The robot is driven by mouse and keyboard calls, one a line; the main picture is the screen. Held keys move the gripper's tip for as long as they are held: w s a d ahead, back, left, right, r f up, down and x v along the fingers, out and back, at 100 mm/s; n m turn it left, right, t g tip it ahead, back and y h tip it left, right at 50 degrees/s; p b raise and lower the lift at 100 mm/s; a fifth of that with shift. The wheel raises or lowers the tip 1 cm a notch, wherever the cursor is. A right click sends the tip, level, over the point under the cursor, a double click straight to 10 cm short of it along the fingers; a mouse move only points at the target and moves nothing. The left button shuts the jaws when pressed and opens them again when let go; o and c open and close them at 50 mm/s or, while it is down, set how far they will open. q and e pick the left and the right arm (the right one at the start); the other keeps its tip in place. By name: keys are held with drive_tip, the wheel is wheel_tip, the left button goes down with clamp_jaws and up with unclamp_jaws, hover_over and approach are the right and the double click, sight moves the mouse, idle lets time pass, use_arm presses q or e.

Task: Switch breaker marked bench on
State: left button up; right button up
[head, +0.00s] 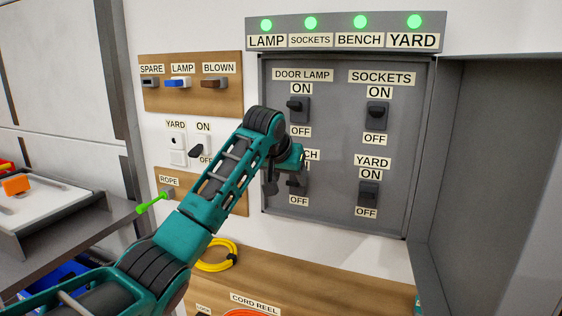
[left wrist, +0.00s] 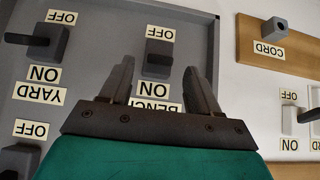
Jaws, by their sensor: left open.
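The bench breaker (head: 297,184) is on the grey panel, lower left, partly hidden behind my left gripper (head: 283,178). Its "BENCH" label is partly covered in both views. The left wrist view is upside down and shows the bench breaker (left wrist: 158,57) with "OFF" above and "ON" below it in the picture. My left gripper (left wrist: 158,78) is open and empty, its fingers on either side of the breaker's near end; contact cannot be told. The lever's position is unclear. The bench indicator lamp (head: 360,21) is green. My right gripper is not in view.
Door lamp (head: 299,109), sockets (head: 377,114) and yard (head: 369,193) breakers share the panel. A grey side wall (head: 480,160) stands out at right.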

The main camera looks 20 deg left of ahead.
use_arm(q)
drive_tip(key=v, duration=0.7)
drive_tip(key=shift+s+r, duration=0.25)
drive_tip(key=shift+s, duration=0.05)
drive_tip(key=shift+f, duration=0.15)
